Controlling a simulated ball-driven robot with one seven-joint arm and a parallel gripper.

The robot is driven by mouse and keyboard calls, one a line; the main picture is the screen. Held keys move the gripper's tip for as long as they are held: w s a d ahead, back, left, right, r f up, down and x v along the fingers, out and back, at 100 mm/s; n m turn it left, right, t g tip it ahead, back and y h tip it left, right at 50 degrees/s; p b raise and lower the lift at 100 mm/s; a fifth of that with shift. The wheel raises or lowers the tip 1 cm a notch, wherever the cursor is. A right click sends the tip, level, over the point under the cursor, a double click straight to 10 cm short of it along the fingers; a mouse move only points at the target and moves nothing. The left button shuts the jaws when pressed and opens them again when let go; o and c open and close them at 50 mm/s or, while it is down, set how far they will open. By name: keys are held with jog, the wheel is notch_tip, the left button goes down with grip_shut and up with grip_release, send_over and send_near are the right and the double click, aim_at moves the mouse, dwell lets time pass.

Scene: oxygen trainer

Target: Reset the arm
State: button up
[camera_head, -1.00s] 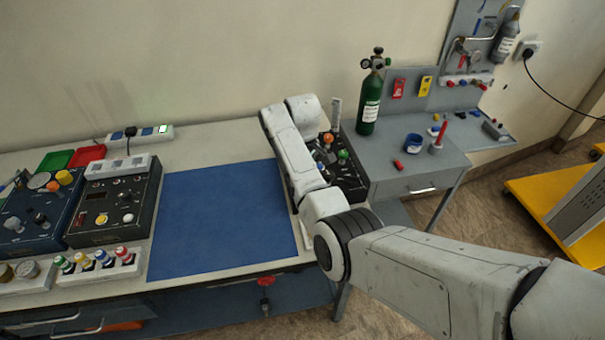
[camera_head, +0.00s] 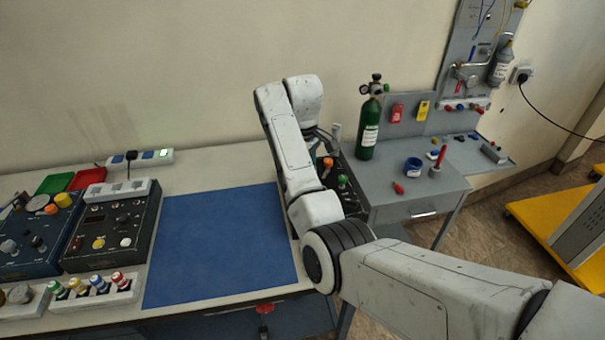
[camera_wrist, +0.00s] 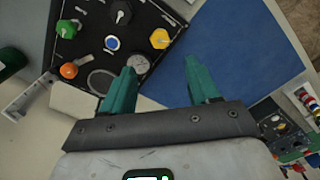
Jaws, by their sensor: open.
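My gripper (camera_wrist: 160,86) shows in the wrist view with two teal fingers spread apart and nothing between them. It is over the bench, near the edge of a black control panel (camera_wrist: 85,18) with green, yellow and orange knobs. In the head view my white arm reaches from the lower right up to the bench and bends over the black panel (camera_head: 352,195), partly hiding it. My gripper is hidden behind the arm's end in the head view.
A blue mat (camera_head: 215,245) lies bare left of my arm. Two control boxes (camera_head: 112,225) stand farther left. A green oxygen cylinder (camera_head: 368,130) stands on the grey side table (camera_head: 400,205) to the right. A power strip (camera_head: 135,158) lies at the wall.

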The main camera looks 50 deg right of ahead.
jog(key=shift+f, duration=0.1)
dwell(0.4)
jog(key=s+a+f+m+t+h, duration=0.1)
jog(key=s+a+f+t, duration=0.1)
jog(key=s+a+f, duration=0.75)
jog(key=s+a+m+t+y, duration=0.1)
jog(key=s+a+t, duration=0.1)
jog(key=s+a, duration=0.4)
jog(key=s+a+t, duration=0.1)
jog(key=s+a, duration=0.3)
jog(key=s, duration=0.5)
jog(key=s+d+f+m+g+b, duration=0.1)
jog(key=s+f+g+b, duration=0.3)
jog(key=s+f, duration=0.6)
jog(key=shift+d+f+b, duration=0.25)
jog(key=shift+f+b, duration=0.3)
jog(key=shift+f, duration=0.4)
